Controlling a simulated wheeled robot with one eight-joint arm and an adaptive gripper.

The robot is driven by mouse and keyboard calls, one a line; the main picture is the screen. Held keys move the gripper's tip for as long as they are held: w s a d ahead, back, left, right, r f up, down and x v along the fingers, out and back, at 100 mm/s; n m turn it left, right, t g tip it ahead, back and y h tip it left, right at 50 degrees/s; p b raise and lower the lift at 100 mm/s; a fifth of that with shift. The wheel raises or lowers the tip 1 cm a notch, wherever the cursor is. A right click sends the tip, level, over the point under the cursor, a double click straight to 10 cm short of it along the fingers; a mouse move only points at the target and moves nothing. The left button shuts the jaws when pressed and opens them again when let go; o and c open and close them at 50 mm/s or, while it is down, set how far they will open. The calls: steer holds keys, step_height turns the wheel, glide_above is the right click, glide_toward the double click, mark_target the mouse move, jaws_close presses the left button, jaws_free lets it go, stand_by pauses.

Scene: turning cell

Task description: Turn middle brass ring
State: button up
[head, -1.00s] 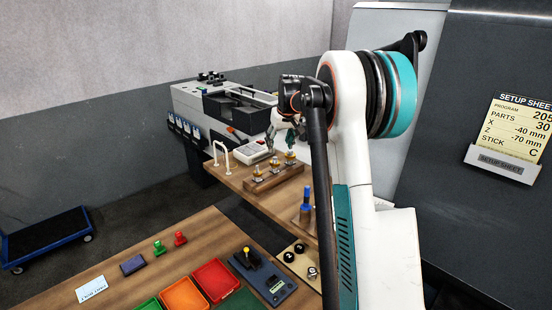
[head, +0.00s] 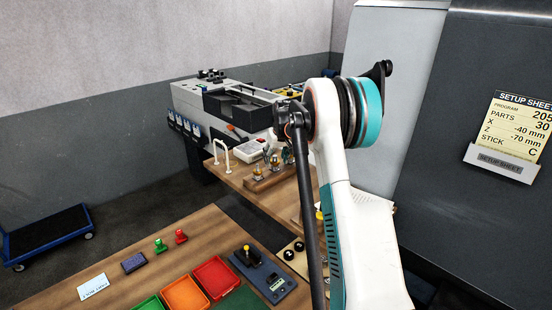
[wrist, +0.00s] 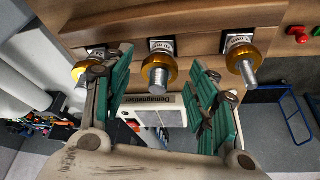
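Three brass rings on short metal posts stand in a row on a wooden block, seen from above in the wrist view. The middle brass ring (wrist: 160,70) is between my two teal-padded fingers, with space visible on both sides. My gripper (wrist: 159,62) is open and empty. The left-hand ring (wrist: 88,70) is just outside my left finger and partly covered by it. The right-hand ring (wrist: 241,56) is clear of the right finger. In the head view, the wooden block (head: 264,183) shows, but my arm hides part of it and the rings.
A white device with a red part (head: 257,143) stands behind the block, close to the fingers. A white rail (head: 222,153) rises at the left. Red and orange trays (head: 185,296) and a joystick box (head: 262,275) lie on the nearer bench. A setup sheet (head: 516,125) hangs at right.

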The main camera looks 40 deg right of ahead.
steer(key=c, duration=0.8)
steer(key=shift+c, duration=0.2)
steer(key=shift+a+f+m+h+b, duration=0.15)
steer(key=shift+m+h+b, duration=0.15)
steer(key=shift+m+b, duration=0.55)
steer(key=shift+m+g+h+b, duration=0.3)
steer(key=shift+m+b, duration=0.2)
steer(key=shift+m, duration=0.45)
steer(key=shift+w, duration=0.1)
steer(key=o, duration=1.1)
steer(key=shift+c, duration=0.2)
